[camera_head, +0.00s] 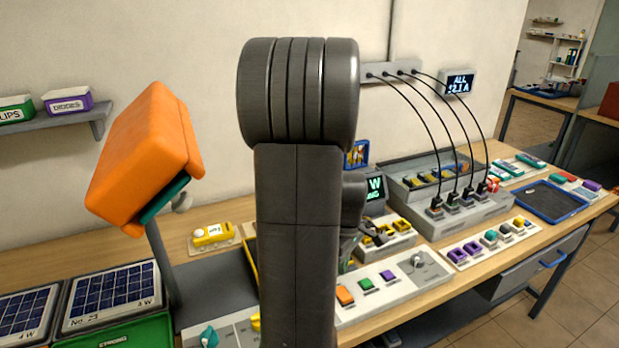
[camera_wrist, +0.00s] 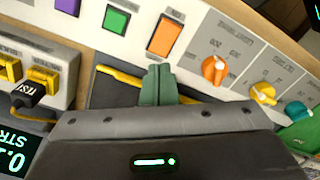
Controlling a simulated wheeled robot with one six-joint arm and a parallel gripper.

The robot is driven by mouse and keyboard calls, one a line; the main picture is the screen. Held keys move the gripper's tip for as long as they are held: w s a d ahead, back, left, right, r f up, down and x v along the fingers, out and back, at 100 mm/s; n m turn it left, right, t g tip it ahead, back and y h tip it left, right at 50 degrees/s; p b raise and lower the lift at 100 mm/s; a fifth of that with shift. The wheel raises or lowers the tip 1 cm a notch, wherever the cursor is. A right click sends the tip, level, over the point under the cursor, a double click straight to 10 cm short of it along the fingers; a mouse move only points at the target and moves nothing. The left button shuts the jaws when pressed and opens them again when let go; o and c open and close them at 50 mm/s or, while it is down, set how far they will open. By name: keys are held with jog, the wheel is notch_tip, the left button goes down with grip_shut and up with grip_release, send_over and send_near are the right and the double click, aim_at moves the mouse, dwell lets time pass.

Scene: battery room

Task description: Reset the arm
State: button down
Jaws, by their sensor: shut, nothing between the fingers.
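My arm (camera_head: 297,200) stands upright in the middle of the head view and hides part of the bench behind it. My gripper (camera_wrist: 158,84) shows in the wrist view with its two green fingers together and nothing between them. In that view the fingertips are in front of a pale control panel (camera_wrist: 130,45), just below an orange square button (camera_wrist: 165,36). I cannot tell whether they touch anything. In the head view the gripper is mostly hidden behind my arm.
A workbench (camera_head: 470,262) carries a button panel (camera_head: 395,285), a charging block with cables (camera_head: 465,215), a blue tray (camera_head: 550,200) and solar panels (camera_head: 110,295). A tilted orange box-shaped thing (camera_head: 140,155) stands left of my arm. A shelf (camera_head: 50,121) is on the wall.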

notch_tip(320, 180, down, 6)
jog(key=b, duration=0.4)
jog(key=shift+f+b, duration=0.25)
jog(key=shift+b, duration=0.1)
jog(key=shift+r, duration=0.15)
